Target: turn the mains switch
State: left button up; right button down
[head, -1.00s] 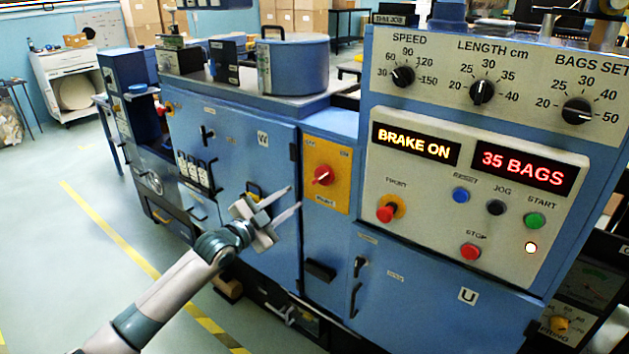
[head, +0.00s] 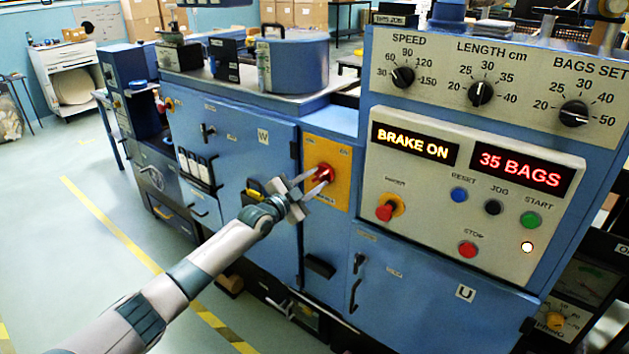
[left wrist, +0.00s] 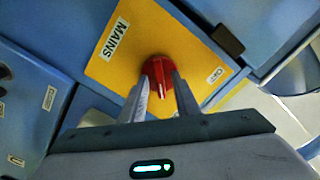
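The mains switch is a red rotary knob (head: 323,173) on a yellow plate (head: 341,187) on the blue machine front. In the left wrist view the red knob (left wrist: 158,72) sits on the yellow plate, which bears a MAINS label (left wrist: 115,39). My left gripper (head: 317,182) is at the knob, its fingers open with one on each side. In the left wrist view the fingertips (left wrist: 160,85) flank the knob's lower part; whether they touch it I cannot tell. My right gripper is not in view.
The control panel (head: 470,195) to the right has a red knob, several buttons and displays reading BRAKE ON and 35 BAGS. Blue cabinet doors (head: 400,290) with handles lie below and beside the plate. Floor (head: 80,240) at the left is clear.

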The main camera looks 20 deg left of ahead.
pick_arm(q)
grip_shut()
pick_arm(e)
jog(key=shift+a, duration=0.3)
